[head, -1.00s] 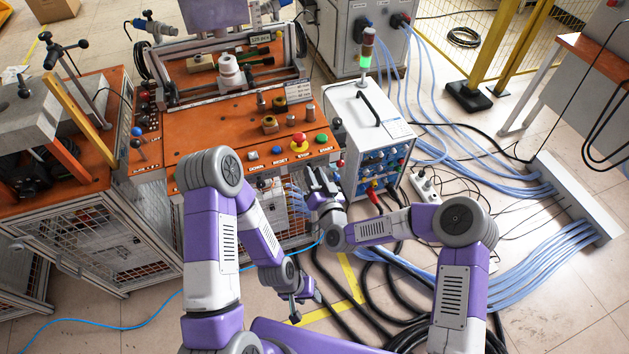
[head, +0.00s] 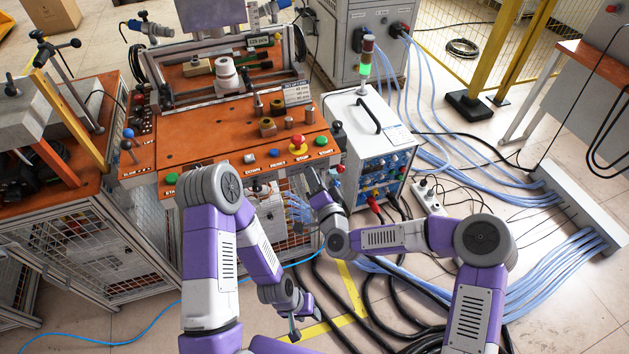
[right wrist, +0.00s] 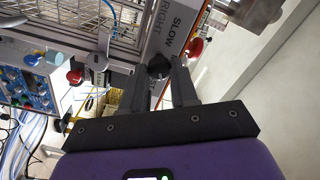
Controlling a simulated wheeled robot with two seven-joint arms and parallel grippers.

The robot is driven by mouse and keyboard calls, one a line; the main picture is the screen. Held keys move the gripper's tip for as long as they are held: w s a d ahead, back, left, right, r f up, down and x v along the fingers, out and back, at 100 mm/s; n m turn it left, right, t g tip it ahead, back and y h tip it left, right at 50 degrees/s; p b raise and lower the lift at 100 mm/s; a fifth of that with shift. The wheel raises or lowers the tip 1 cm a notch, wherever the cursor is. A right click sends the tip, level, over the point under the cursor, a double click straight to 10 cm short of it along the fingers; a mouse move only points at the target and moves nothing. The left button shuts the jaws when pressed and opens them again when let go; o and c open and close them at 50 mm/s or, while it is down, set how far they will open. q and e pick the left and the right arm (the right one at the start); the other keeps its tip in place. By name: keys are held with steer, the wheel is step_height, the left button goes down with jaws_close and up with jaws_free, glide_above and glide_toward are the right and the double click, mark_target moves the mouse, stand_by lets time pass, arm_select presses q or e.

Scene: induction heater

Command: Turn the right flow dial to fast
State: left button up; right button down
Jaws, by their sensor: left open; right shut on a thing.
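The right flow dial (right wrist: 158,65) is a black knob on a pale panel lettered "SLOW" and "RIGHT" in the right wrist view. My right gripper (right wrist: 159,75) has its two dark fingers on either side of the dial and is shut on it. In the head view my right gripper (head: 315,186) is at the bench's front panel, near its right corner. The dial cannot be made out there. The dial's exact pointer angle is not clear. My left gripper (head: 296,328) is open and empty, low in front of the bench.
The orange bench (head: 220,135) carries buttons along its front edge, including a red emergency stop (head: 298,143). A white power unit (head: 372,145) stands right of it. Black and blue cables lie on the floor. In the wrist view, a red knob (right wrist: 195,47) is near the dial.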

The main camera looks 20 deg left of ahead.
stand_by(0.3)
steer(key=c, duration=0.9)
jaws_free()
steer(key=p+v, duration=0.1)
steer(key=v, duration=0.6)
steer(key=shift+s+d, duration=0.2)
steer(key=shift+s, duration=0.1)
steer(key=shift+f, duration=0.1)
